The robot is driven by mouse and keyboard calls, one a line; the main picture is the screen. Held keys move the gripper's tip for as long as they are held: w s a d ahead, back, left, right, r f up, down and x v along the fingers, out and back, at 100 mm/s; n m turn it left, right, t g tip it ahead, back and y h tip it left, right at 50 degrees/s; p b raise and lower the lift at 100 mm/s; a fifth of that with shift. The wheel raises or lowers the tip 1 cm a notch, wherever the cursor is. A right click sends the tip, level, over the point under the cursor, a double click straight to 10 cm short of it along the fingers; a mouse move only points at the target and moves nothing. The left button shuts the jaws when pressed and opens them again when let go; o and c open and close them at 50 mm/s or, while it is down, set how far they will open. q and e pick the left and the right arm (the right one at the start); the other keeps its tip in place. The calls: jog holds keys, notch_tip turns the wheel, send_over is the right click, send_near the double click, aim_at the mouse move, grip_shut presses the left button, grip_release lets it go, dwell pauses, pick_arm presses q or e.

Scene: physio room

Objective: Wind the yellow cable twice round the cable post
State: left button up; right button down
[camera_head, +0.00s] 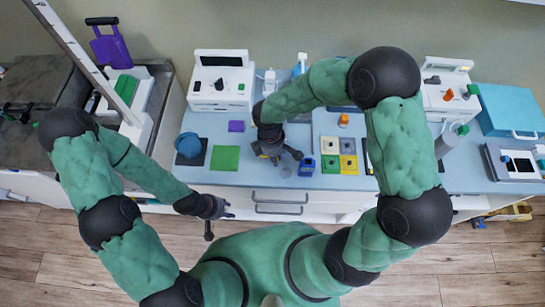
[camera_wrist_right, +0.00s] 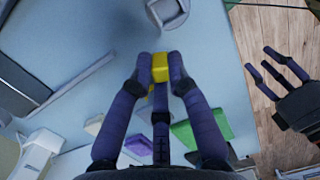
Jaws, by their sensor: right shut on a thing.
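My right gripper (camera_head: 277,157) is over the blue worktop, left of the middle, its fingers pointing down. In the right wrist view its fingertips (camera_wrist_right: 160,60) are closed on a small yellow piece (camera_wrist_right: 159,72). I cannot tell how any cable runs from this piece; no length of yellow cable shows clearly. I cannot pick out the cable post with certainty in either view. My left gripper (camera_head: 214,208) hangs in front of the worktop edge, over the floor. It holds nothing, and its fingers are spread in the right wrist view (camera_wrist_right: 280,72).
A green pad (camera_head: 225,158), a purple block (camera_head: 236,126) and a blue round thing (camera_head: 188,145) lie left of the right gripper. A small blue box (camera_head: 306,166) and a tray of coloured squares (camera_head: 339,155) are close on its right. White devices (camera_head: 221,80) stand behind.

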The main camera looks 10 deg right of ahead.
dwell(0.3)
jog(key=shift+s+d+r+p, duration=0.2)
jog(key=shift+s+d+r, duration=0.1)
jog(key=shift+s+d, duration=0.4)
jog(key=shift+s+d+r+p, duration=0.25)
jog(key=shift+s+d, duration=0.2)
jog(key=shift+s, duration=0.45)
